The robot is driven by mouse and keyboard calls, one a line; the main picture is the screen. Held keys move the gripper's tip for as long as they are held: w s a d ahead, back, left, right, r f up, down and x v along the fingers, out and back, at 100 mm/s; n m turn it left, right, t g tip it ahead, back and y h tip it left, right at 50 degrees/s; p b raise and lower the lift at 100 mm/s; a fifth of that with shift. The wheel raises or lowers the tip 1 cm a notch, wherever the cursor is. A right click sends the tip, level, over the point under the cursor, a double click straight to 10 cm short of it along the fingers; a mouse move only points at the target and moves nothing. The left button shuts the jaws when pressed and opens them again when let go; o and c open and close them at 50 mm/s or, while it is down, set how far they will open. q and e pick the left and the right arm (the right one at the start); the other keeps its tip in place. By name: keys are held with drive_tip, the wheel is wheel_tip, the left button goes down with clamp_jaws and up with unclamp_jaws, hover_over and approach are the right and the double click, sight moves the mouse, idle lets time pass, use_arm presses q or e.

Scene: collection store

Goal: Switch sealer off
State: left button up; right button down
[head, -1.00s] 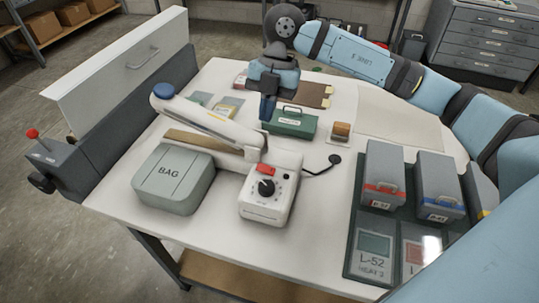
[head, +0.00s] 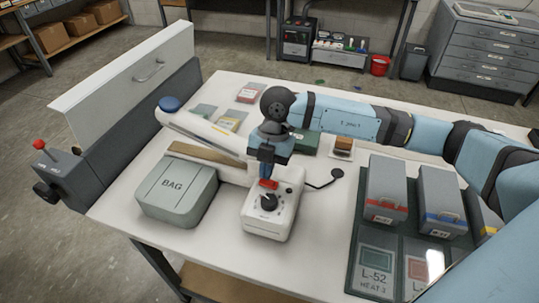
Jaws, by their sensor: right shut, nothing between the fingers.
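The white sealer (head: 268,226) stands on the table with its long arm (head: 200,132) running back to the left, raised at the blue-knobbed end. Its front box carries a black dial (head: 269,202) and a red switch (head: 268,184). My right gripper (head: 267,176) points down over the red switch, its fingers shut and empty. The fingertips are at or just above the switch; I cannot tell if they touch. They hide part of the switch, so its position is unclear. My left gripper is not in view.
A grey-green BAG box (head: 175,193) sits left of the sealer. A green case (head: 305,142) and a small wooden block (head: 343,147) lie behind. Grey bins (head: 386,190) stand on a dark mat at the right. A black cable pad (head: 337,173) is beside the sealer.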

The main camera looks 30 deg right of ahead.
drive_tip(key=shift+f, duration=0.2)
